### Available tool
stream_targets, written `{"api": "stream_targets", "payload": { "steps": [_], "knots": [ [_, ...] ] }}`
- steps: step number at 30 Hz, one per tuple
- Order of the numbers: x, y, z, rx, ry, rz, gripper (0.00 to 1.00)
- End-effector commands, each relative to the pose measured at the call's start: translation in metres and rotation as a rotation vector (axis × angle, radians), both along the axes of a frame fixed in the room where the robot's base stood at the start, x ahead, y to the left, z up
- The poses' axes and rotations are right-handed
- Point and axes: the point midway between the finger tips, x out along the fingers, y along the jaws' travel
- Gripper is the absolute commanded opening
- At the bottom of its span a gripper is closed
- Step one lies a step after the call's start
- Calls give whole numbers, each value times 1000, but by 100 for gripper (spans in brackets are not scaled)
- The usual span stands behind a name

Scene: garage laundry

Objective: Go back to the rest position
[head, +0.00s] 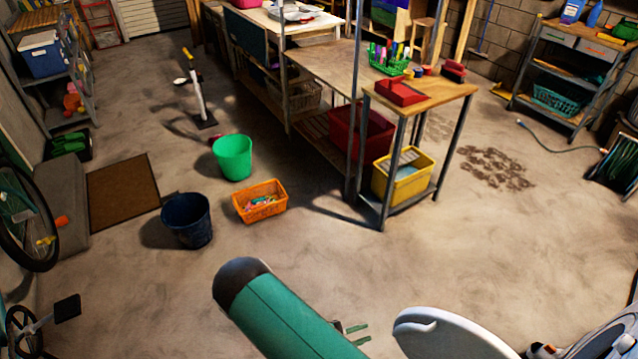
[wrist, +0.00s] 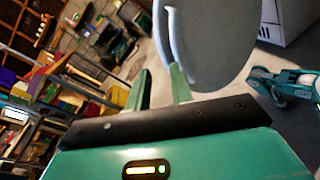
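My gripper (head: 362,334) shows at the bottom middle of the head view, past the end of my teal arm link. Its two green fingers stand apart in the wrist view (wrist: 162,75), with nothing seen held between them. A round white door or lid (head: 450,335) is just right of the fingers. It fills the upper middle of the wrist view (wrist: 217,45). A pale curved handle (wrist: 177,45) on it ends close to the right fingertip; I cannot tell whether they touch.
A dark blue bucket (head: 187,222), a green bucket (head: 233,158) and an orange basket (head: 260,213) stand on the floor ahead. A workbench (head: 445,92) with a yellow bin (head: 385,187) stands behind.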

Motion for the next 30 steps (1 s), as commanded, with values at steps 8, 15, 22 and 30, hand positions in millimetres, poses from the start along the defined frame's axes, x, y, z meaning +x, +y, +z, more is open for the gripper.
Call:
{"api": "stream_targets", "payload": {
  "steps": [8, 15, 22, 30],
  "knots": [
    [25, 14, 84, 203, -70, -260, 22],
    [35, 13, 156, 391, -132, -452, 22],
    [37, 7, 222, 589, -198, -608, 22],
    [29, -5, 298, 834, -295, -749, 22]
  ]
}}
